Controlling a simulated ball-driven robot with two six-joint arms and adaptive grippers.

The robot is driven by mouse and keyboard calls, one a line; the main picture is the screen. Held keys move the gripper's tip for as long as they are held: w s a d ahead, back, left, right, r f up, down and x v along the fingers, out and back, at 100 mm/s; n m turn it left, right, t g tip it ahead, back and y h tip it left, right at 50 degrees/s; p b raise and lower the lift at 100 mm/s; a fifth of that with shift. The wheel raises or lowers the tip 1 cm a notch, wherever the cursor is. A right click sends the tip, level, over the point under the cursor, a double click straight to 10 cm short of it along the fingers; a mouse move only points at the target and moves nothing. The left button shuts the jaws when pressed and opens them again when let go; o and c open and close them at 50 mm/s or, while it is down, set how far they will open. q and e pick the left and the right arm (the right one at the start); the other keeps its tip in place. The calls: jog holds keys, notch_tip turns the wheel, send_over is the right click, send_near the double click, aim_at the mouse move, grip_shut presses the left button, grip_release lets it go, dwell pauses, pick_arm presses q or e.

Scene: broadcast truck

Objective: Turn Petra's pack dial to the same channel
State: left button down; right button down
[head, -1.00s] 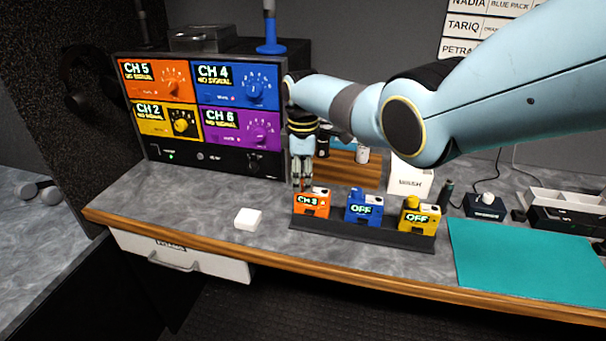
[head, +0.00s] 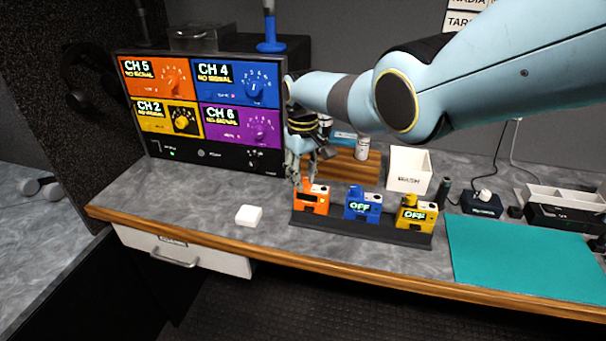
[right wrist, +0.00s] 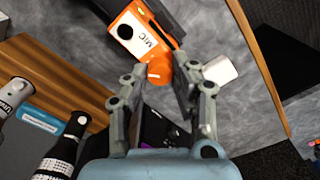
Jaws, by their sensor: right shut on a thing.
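The orange pack (head: 311,202) stands at the left of the dark rack (head: 362,232); its small screen looks dark and I cannot read a channel on it. My right gripper (head: 299,180) is over its top left, shut on the orange dial. In the right wrist view, the dial (right wrist: 158,71) sits between my fingertips, beside the MIC label of the orange pack (right wrist: 138,32). The receiver panel (head: 200,154) shows CH 5 on orange, CH 4 on blue, CH 2 on yellow and CH 6 on purple, each with NO SIGNAL. My left gripper is not in view.
A blue pack (head: 362,204) and a yellow pack (head: 416,213), both reading OFF, share the rack. A white block (head: 249,215) lies left of it. A wooden holder (head: 352,167) with microphones and a white bin (head: 409,170) stand behind. A teal mat (head: 530,255) lies right.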

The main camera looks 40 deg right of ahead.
jog(key=shift+m, duration=0.6)
jog(key=c, duration=1.1)
grip_release()
notch_tip(320, 180, up, 12)
